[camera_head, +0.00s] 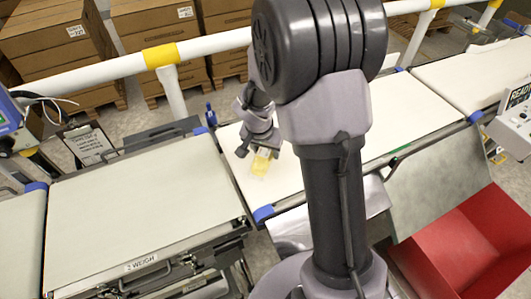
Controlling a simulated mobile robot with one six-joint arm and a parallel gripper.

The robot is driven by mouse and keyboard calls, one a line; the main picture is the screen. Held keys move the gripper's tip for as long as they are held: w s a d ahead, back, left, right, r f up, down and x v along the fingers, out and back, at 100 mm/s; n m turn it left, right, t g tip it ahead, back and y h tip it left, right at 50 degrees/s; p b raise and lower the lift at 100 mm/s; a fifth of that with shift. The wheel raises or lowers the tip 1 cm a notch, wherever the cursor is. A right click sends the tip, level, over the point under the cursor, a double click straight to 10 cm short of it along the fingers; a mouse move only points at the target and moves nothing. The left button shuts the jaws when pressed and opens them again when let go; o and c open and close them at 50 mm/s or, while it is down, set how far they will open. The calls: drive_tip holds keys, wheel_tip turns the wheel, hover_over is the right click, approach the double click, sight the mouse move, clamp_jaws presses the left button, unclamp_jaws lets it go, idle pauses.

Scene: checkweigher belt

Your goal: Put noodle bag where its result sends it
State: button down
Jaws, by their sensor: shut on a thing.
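The noodle bag (261,166) is a small yellow, partly clear packet near the middle of the view. My gripper (263,153) is shut on it, with the arm reaching down over the cream belt (230,138) just right of the weigh belt (140,205). The bag's lower end hangs below the fingers; its upper part is hidden by them. I cannot tell whether the bag touches the belt. No weighing result is legible.
A red bin (439,253) stands at the lower right beside a grey metal plate (428,185). My arm hides part of the middle belt. White rails (115,68) with yellow bands run behind the belts, before stacked cartons (62,42). The weigh belt is empty.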

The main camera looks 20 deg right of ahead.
wheel_tip(320, 180, down, 2)
drive_tip(key=shift+f+b, duration=0.1)
drive_tip(key=shift+b, duration=0.2)
drive_tip(key=shift+r, duration=0.2)
drive_tip(key=c, duration=0.6)
unclamp_jaws()
drive_tip(key=shift+f, duration=0.1)
drive_tip(key=shift+c, duration=0.2)
